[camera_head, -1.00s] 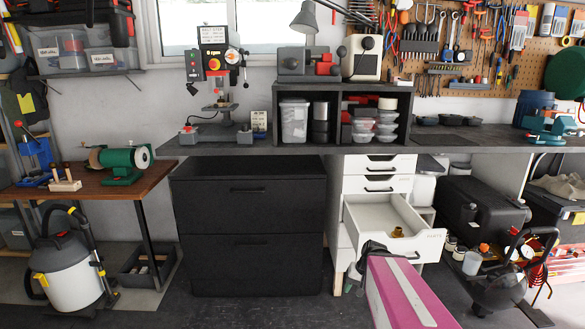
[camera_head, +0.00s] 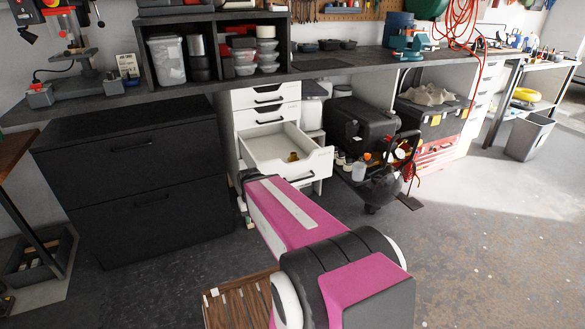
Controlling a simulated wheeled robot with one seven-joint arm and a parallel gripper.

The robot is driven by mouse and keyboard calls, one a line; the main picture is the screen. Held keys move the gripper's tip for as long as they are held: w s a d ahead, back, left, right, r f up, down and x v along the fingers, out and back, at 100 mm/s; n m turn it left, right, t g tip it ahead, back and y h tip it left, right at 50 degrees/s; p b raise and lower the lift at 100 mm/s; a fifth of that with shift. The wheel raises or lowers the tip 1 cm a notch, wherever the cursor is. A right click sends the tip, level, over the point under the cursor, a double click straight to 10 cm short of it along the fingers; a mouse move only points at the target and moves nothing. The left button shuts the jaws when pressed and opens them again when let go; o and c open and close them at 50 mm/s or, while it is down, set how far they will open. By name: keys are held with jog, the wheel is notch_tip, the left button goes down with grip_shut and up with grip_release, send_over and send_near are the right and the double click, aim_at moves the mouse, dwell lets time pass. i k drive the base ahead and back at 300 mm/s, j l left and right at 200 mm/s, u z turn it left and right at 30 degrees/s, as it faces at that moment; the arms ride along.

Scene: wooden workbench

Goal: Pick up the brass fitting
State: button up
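A small brass-coloured fitting (camera_head: 293,157) lies inside the open white drawer (camera_head: 262,167), toward its front right. The drawer is pulled out of the white drawer unit under the bench. My pink and black arm reaches from the bottom of the view toward the drawer. Its far end stands just in front of the drawer's left front corner. My gripper does not show clearly; the arm hides it or it is out of sight, so I cannot see its fingers.
A black cabinet (camera_head: 137,190) stands left of the drawer unit. A black case (camera_head: 357,125), small bottles and a dark round machine (camera_head: 380,189) stand to the right. A slatted wooden thing (camera_head: 240,302) is low beside my arm. The floor at the right is open.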

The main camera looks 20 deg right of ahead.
aim_at(292, 157)
jog(key=z, duration=0.35)
jog(key=i+z, duration=0.15)
jog(key=z, duration=0.3)
jog(key=i+j+z, duration=0.15)
jog(key=z, duration=0.3)
jog(key=i+j+z, duration=0.15)
jog(key=z, duration=0.25)
